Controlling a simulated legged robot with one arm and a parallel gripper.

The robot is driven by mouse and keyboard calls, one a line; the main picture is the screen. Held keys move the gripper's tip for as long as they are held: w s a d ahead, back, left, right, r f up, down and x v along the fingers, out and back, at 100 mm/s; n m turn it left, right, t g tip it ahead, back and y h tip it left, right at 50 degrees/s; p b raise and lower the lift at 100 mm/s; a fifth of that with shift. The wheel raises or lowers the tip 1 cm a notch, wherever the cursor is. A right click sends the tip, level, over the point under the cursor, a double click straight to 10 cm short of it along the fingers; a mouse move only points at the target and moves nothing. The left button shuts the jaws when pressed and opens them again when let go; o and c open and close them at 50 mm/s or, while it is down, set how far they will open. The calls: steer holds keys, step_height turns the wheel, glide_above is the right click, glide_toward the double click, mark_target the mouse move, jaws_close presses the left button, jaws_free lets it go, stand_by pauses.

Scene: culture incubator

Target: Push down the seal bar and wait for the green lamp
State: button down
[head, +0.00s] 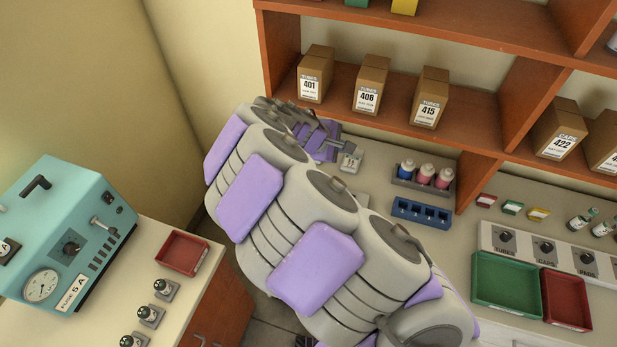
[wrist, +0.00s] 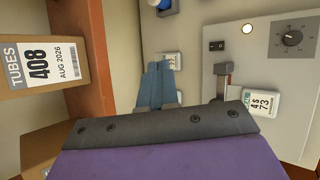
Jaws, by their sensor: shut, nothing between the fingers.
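In the wrist view, my gripper (wrist: 157,84) shows as two blue-grey fingers closed together, with nothing held. A light grey machine panel (wrist: 262,75) stands to their right. It carries a pale round lamp (wrist: 248,28) that does not look green. A grey lever-like bar (wrist: 224,72) juts from the panel, a little right of the fingers and apart from them in the picture. I cannot tell for sure that it is the seal bar. In the head view, my arm hides most of the machine and the fingertips are not clear.
The panel also has a dial (wrist: 292,38), a black switch (wrist: 217,45) and a small number tag (wrist: 261,103). A box marked 408 (head: 370,84) sits on the shelf above. A bottle rack (head: 423,190) and a blue rack (head: 421,213) stand on the counter to the right.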

steer(key=w+a+f+n+t+y+p, duration=0.1)
steer(key=a+f+n, duration=0.3)
steer(key=a, duration=0.5)
step_height(320, 180, down, 2)
steer(key=shift+w+a+f+n+t, duration=0.15)
steer(key=shift+w+n+t, duration=0.15)
steer(key=shift+w, duration=0.4)
step_height(320, 180, down, 7)
steer(key=b, duration=0.5)
steer(key=shift+f+b, duration=0.1)
steer(key=shift+b, duration=0.2)
steer(key=shift+f+b, duration=0.3)
steer(key=shift+f, duration=0.4)
steer(key=shift+f, duration=0.2)
steer(key=shift+f, duration=0.15)
steer(key=shift+f+b, duration=0.75)
steer(key=shift+f, duration=0.6)
stand_by(1.7)
steer(key=shift+r, duration=0.2)
